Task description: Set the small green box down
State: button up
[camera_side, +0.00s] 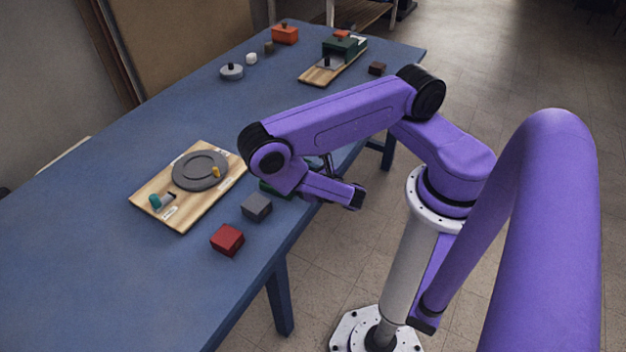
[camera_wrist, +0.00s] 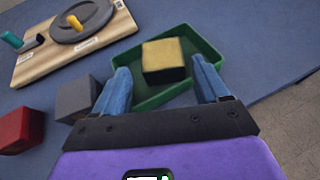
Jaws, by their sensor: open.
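A shallow open green box (camera_wrist: 190,94) sits on the blue table in the wrist view, with a yellow block (camera_wrist: 165,60) inside it. In the side view only a small green part of the box (camera_side: 268,187) shows beside my arm. My gripper (camera_wrist: 161,68) is open, with its two blue fingers over the green box, one on each side of the yellow block. I cannot tell whether the fingers touch the box. A larger dark green box (camera_side: 345,48) with an orange piece on top stands on a wooden board at the far end.
A grey block (camera_side: 256,207) and a red block (camera_side: 227,240) lie near the front edge. A wooden board (camera_side: 183,216) holds a grey disc with a yellow peg. An orange box (camera_side: 285,35) and a round lid (camera_side: 231,72) stand far back. The table's middle is clear.

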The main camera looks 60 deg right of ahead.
jog(key=v, duration=0.6)
jog(key=shift+s+r, duration=0.2)
jog(key=shift+s, duration=0.1)
jog(key=s+a+r+m+g+y, duration=0.2)
jog(key=s+r+m+g, duration=0.4)
jog(key=r+m, duration=0.3)
jog(key=s+a+r+m+g+y, duration=0.2)
jog(key=s+a+r+m+g, duration=0.2)
jog(key=r+m, duration=0.6)
notch_tip(320, 180, up, 3)
jog(key=s+g, duration=0.2)
jog(key=shift+s+a+r+m+y, duration=0.2)
jog(key=shift+s+a+m+y, duration=0.1)
jog(key=shift+s+a+y, duration=0.1)
